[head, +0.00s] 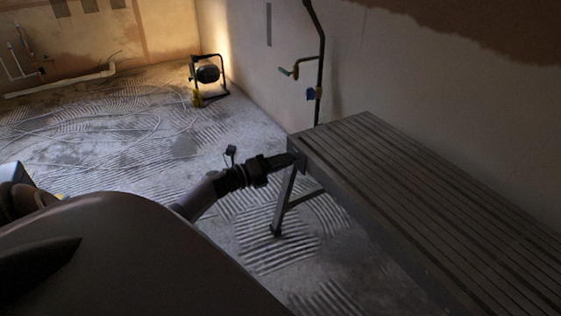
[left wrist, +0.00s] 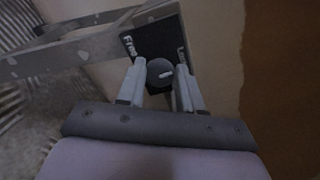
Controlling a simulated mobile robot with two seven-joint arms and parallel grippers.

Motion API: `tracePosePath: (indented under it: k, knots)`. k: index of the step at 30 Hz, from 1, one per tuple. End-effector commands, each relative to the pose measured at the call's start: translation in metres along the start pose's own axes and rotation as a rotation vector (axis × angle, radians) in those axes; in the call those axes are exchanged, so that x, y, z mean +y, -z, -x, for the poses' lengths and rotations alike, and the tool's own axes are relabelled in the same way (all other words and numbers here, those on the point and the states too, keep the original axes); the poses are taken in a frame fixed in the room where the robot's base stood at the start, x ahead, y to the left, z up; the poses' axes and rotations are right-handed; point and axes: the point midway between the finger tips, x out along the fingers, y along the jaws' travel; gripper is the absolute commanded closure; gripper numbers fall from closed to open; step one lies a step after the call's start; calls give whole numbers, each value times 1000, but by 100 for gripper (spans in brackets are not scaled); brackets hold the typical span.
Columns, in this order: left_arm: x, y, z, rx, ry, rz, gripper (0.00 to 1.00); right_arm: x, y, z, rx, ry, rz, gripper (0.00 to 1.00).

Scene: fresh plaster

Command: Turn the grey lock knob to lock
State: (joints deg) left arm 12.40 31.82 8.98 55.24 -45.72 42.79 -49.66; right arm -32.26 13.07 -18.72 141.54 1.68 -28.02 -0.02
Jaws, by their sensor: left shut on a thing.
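The grey lock knob (left wrist: 159,68) sits on a dark plate (left wrist: 150,42) at the end of the slatted metal bench, in the left wrist view. The plate reads "Free" on its left side; a label on its right side is only partly legible. A small pale mark shows on the knob's lower right. My left gripper (left wrist: 160,82) is shut on the knob, one finger on each side. In the head view, my left gripper (head: 284,160) reaches the near left corner of the bench (head: 420,200), and the knob is hidden there. My right gripper is not in view.
A bench leg (head: 284,203) stands below the gripper. A work lamp (head: 208,76) is on the floor by the far wall. A dark pipe with a valve (head: 318,70) runs down the wall behind the bench. The floor left of the bench is mostly open, with loose cable.

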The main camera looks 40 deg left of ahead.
Motion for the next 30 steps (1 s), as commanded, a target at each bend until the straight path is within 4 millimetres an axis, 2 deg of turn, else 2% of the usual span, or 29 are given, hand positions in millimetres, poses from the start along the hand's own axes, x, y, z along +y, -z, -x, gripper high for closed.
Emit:
tracePosePath:
  k: [9, 22, 23, 24, 25, 30]
  knots:
    - [1, 3, 1, 7, 0, -82, 95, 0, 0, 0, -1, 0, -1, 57]
    - [1, 3, 1, 8, -1, -91, 95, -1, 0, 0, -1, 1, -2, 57]
    - [1, 3, 1, 8, -1, -91, 58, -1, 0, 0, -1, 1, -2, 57]
    - [1, 3, 1, 7, -1, -90, 45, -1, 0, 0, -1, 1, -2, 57]
    - [1, 3, 1, 7, -1, -90, 39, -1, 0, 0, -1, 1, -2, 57]
    - [0, 2, 0, 4, -1, -89, 39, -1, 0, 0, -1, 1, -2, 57]
